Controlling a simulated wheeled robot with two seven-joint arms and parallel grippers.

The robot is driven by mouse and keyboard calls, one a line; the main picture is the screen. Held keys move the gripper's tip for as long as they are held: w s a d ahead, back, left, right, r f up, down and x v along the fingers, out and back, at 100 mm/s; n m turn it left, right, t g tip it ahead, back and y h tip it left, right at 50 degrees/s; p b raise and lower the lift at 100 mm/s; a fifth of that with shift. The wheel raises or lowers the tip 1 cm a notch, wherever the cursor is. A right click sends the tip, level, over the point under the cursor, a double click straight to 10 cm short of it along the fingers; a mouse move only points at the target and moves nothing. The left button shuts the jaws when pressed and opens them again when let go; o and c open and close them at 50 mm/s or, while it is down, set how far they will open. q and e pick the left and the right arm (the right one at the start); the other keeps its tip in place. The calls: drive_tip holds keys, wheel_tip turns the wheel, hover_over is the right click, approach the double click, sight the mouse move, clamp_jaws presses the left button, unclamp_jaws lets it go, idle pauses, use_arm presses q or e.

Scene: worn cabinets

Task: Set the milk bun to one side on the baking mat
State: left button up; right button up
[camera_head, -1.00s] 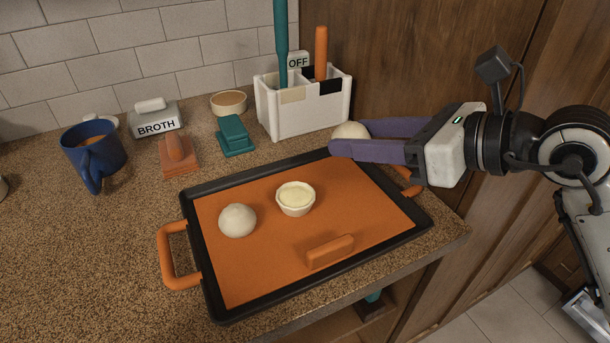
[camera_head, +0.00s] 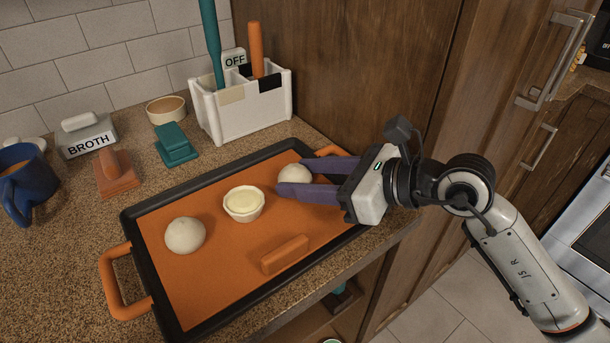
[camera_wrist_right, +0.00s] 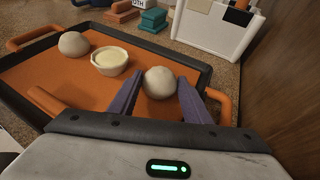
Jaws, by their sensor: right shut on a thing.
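A pale round bun (camera_head: 295,173) is between the purple fingers of my right gripper (camera_head: 292,178), which is shut on it. It is over the right back part of the orange baking mat (camera_head: 215,270); I cannot tell whether it touches the mat. The right wrist view shows this bun (camera_wrist_right: 159,82) between the fingertips. A second pale bun (camera_head: 185,235) sits on the left part of the mat. A small white fluted cup with creamy filling (camera_head: 244,203) stands between the two buns. My left gripper is not in view.
The mat lies in a black-rimmed tray (camera_head: 130,215) with orange handles. An orange block (camera_head: 285,255) lies at its front. Behind stand a white utensil holder (camera_head: 240,105), a teal block (camera_head: 176,146) and a BROTH box (camera_head: 87,138). A wooden cabinet side rises close behind the gripper.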

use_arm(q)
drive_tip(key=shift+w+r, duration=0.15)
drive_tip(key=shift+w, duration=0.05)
use_arm(e)
drive_tip(key=shift+f, duration=0.1)
drive_tip(key=o, duration=1.1)
drive_tip(key=shift+c, duration=0.2)
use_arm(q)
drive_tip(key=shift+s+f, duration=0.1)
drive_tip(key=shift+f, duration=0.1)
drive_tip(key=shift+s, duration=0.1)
